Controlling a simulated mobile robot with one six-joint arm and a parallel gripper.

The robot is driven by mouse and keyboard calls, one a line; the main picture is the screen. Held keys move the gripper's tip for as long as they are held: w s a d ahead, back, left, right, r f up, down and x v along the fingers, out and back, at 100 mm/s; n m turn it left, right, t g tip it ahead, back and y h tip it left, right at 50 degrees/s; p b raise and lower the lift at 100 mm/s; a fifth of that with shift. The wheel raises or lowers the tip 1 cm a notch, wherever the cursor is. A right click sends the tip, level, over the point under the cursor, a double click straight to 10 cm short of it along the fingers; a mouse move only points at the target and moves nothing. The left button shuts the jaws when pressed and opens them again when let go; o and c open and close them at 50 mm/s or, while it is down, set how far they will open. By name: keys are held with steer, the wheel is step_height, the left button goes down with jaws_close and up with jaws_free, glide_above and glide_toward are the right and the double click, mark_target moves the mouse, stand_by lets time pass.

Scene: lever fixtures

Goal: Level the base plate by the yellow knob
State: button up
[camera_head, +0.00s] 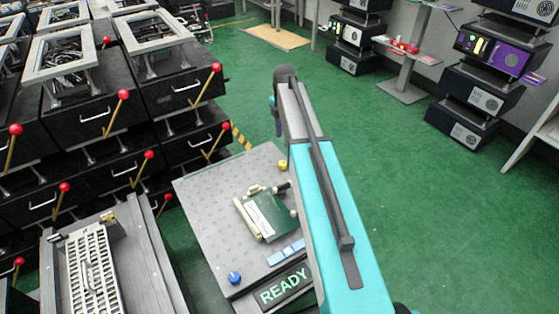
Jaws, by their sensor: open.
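The grey base plate (208,203) lies low in the centre, left of my teal arm, with a dotted surface. The yellow knob (283,165) sits near its far right corner, just left of my arm. A blue knob (235,278) sits at its near left corner. A dark green block (265,218) with a white label and tan bars stands on the plate. A blue and white strip (286,252) lies nearer. I cannot tell the plate's tilt. My arm hides part of its right side. My gripper is not visible.
A green-lit READY sign (284,288) is at the plate's near edge. Black drawer units (80,115) with red-ball levers crowd the left. A grey bench with a white grate (90,270) is at lower left. Dark stacked machines (485,75) stand at right. Green floor (400,200) is open right of my arm.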

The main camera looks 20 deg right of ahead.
mark_target(283, 163)
steer(key=shift+a+f, duration=0.1)
steer(key=shift+f, duration=0.05)
step_height(283, 163, down, 14)
steer(key=shift+r+b, duration=0.25)
steer(key=shift+b, duration=0.35)
stand_by(0.3)
steer(key=c, duration=1.1)
steer(key=shift+r+m+p, duration=0.1)
steer(key=shift+m+p, duration=0.2)
steer(key=shift+m, duration=0.1)
